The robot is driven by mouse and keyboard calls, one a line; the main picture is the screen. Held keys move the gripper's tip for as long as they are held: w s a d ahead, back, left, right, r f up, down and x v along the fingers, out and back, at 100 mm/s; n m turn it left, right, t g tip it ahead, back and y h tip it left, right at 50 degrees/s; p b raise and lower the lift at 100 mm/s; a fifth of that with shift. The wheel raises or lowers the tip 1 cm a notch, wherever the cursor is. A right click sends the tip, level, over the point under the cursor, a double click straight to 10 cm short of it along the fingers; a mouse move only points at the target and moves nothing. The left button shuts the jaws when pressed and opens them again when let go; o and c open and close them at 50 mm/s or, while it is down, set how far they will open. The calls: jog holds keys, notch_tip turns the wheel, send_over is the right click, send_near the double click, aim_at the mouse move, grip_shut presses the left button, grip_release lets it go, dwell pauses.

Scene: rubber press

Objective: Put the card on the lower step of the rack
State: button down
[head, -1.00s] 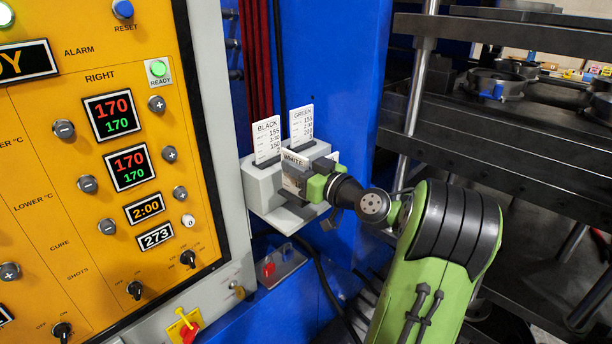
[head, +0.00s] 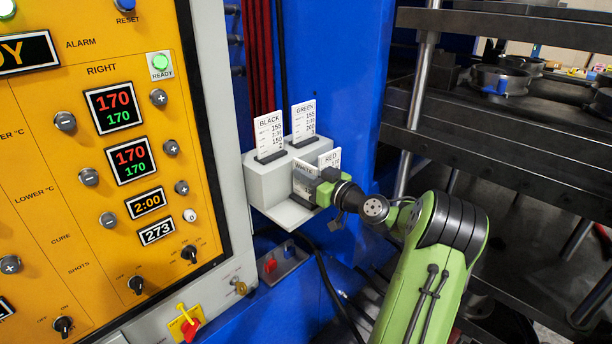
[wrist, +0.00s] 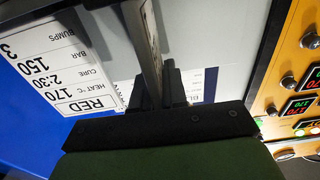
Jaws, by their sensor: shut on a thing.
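The WHITE card (head: 304,180) is held by my gripper (head: 318,187) in front of the grey rack (head: 262,185), roughly upright and slightly tilted. In the wrist view the fingers (wrist: 150,95) are shut on the card (wrist: 146,40), which shows nearly edge-on. The lower step (head: 290,215) of the rack shows bare at its front left edge; the gripper and card hide its right part. Whether the card touches the step cannot be told.
The BLACK card (head: 269,133) and GREEN card (head: 303,121) stand in the rack's top. A RED card (head: 329,158) stands just behind the held card; it also shows in the wrist view (wrist: 60,65). The orange control panel (head: 90,190) is at left, dark press plates (head: 510,150) at right.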

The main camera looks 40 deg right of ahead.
jog(key=shift+f, duration=0.2)
jog(key=c, duration=1.2)
grip_release()
jog(key=shift+o, duration=0.2)
jog(key=shift+r, duration=0.1)
